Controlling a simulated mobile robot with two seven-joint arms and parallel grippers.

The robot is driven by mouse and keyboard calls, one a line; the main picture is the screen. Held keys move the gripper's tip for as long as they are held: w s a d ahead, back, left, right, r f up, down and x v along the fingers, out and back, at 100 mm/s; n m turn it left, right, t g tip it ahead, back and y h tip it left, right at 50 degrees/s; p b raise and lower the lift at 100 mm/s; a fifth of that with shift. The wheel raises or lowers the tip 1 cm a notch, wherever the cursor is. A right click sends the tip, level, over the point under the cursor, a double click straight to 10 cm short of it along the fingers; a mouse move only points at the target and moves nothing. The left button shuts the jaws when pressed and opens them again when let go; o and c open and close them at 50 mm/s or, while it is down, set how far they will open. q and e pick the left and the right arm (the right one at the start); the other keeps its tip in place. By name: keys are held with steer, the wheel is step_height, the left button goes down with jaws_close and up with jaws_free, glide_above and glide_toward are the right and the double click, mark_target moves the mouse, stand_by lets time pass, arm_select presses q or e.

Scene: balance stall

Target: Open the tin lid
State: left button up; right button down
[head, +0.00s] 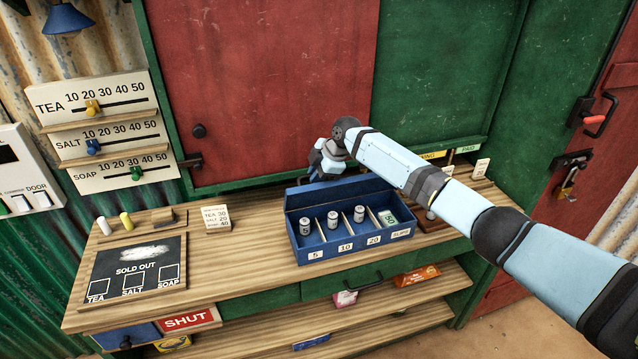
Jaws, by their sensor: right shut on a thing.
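The blue tin (300,255) stands on the wooden counter. Its front is marked 5, 10, 20 and SLIPS. Its lid (345,190) is raised and stands up along the back edge, so the compartments show. Rolled pieces stand in the number compartments and a pale green slip lies in the SLIPS one. My right gripper (316,174) is at the top edge of the lid, left of its middle, shut on the lid; its fingertips are small and partly hidden. My left gripper is not in view.
My right arm reaches across the counter's right part, over a wooden tray (434,226). A small price card (216,218) stands left of the tin. A SOLD OUT slate (135,268) lies further left. Red and green shutters (265,80) rise close behind.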

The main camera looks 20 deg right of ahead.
steer(key=shift+w+g, duration=0.4)
steer(key=c, duration=1.5)
jaws_free()
steer(key=shift+o, duration=0.2)
steer(key=b+v, duration=0.2)
steer(key=v, duration=1.1)
steer(key=shift+r, duration=0.35)
steer(key=shift+d, duration=0.1)
